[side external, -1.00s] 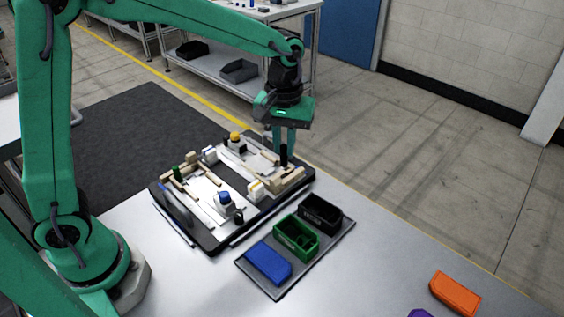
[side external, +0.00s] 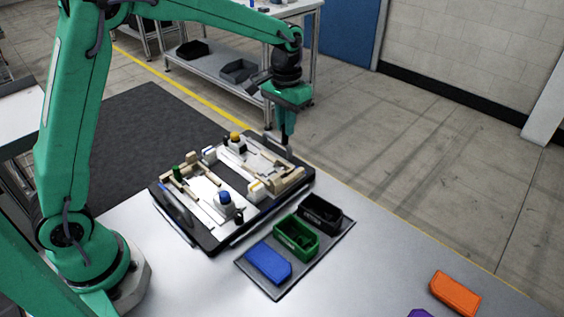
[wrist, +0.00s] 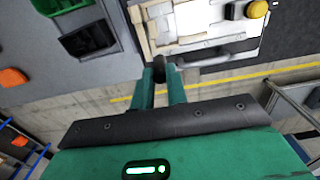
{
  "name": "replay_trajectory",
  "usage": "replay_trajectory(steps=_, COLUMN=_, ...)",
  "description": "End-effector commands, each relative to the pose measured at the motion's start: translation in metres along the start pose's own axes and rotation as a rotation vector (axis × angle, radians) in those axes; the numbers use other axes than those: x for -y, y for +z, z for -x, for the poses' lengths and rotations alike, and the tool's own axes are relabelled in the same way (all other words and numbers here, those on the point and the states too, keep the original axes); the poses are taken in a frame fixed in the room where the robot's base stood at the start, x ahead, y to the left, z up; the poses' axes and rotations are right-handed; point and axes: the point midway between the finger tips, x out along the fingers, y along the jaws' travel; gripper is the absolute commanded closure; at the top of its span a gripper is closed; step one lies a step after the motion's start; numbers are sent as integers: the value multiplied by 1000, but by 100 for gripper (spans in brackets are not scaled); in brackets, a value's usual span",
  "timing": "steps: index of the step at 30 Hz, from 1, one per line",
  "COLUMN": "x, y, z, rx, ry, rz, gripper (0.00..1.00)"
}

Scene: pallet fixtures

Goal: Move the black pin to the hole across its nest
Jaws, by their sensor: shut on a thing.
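My gripper (side external: 286,137) hangs over the right end of the black pallet (side external: 238,233) in the side view. In the wrist view its two green fingers (wrist: 172,73) are shut on the black pin (wrist: 172,71), a dark shape between the fingertips. In the side view the pin is hard to separate from the dark fingers. It appears raised clear of the wooden blocks (side external: 288,180) of the nest. The hole across the nest cannot be made out.
The pallet carries a yellow-topped fixture (side external: 235,136), a blue-domed fixture (side external: 224,198) and a green pin (side external: 178,171). A black bin (side external: 320,214), a green bin (side external: 296,236) and a blue piece (side external: 268,264) sit on a grey tray in front. An orange piece (side external: 455,294) lies front right.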

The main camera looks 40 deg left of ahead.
Motion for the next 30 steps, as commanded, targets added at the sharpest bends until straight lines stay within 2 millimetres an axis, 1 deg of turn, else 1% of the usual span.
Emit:
replay_trajectory(steps=5, x=0, y=0, z=-3, rx=0, ry=0, rz=1, gripper=100)
replay_trajectory(steps=11, x=0, y=0, z=-14, rx=1, ry=0, rz=2, gripper=100)
replay_trajectory(steps=24, x=0, y=0, z=-55, rx=2, ry=0, rz=2, gripper=100)
replay_trajectory(steps=30, x=0, y=0, z=-69, rx=1, ry=0, rz=2, gripper=100)
